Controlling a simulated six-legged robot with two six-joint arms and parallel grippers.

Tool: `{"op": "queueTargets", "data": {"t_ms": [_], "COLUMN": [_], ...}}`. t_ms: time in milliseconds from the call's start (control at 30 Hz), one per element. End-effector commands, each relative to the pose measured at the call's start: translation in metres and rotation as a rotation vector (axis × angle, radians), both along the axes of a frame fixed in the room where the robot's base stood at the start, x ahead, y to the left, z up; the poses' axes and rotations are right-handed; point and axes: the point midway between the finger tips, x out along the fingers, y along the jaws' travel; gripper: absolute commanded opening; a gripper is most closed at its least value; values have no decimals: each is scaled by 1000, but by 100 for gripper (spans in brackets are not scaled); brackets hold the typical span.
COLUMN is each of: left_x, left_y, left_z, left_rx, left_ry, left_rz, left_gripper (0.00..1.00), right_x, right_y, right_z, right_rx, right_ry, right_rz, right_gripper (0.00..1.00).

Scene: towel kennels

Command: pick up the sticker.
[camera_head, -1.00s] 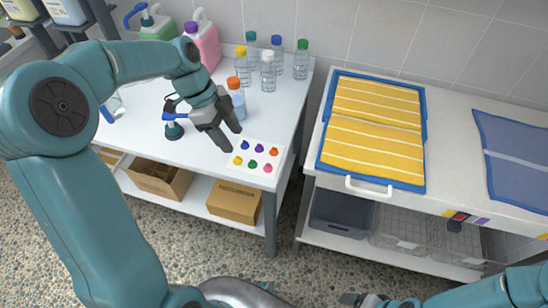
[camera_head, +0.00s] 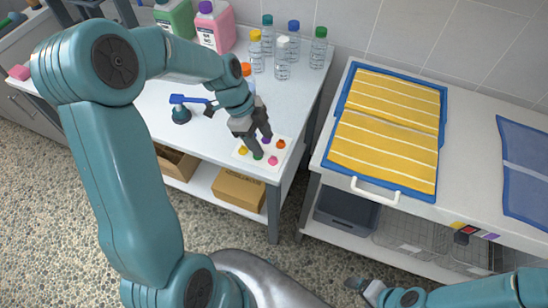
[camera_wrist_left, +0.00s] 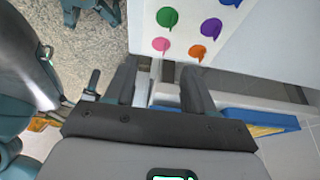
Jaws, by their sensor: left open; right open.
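The head view shows a yellow (camera_head: 243,150), a pink (camera_head: 273,160) and an orange sticker (camera_head: 280,144); my left gripper partly covers others. My right gripper (camera_head: 360,287) is open at the bottom, away from the sheet.
Several capped bottles (camera_head: 282,62) and a pink jug (camera_head: 215,28) stand at the back of the table. A blue-handled tool (camera_head: 183,108) lies left of the gripper. A gap separates this table from the one with yellow striped towels (camera_head: 383,150).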

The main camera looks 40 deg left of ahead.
Motion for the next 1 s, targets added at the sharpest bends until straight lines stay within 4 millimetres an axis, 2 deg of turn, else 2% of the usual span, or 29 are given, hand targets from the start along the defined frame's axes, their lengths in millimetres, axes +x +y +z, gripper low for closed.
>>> {"op": "queueTargets", "data": {"t_ms": [167,500,767,800,900,967,1000], "left_x": [3,9,10,10,10,10,9], "left_y": [-6,-24,-24,-24,-24,-24,-24], "left_z": [-12,-55,-58,-58,-58,-58,-58], "left_rx": [0,-1,0,0,0,0,0], "left_ry": [0,0,-1,-1,-1,0,0], "left_rz": [-1,-1,-1,-1,-1,-1,-1], "left_gripper": [54,54,54,41,11,0,0], "right_x": [0,0,0,0,0,0,0], "right_y": [0,0,0,0,0,0,0], "right_z": [1,9,9,9,9,9,9], "right_rx": [0,0,0,0,0,0,0], "right_ry": [0,0,0,0,0,0,0], "right_rz": [0,0,0,0,0,0,0], "right_gripper": [83,83,83,83,83,83,83]}}
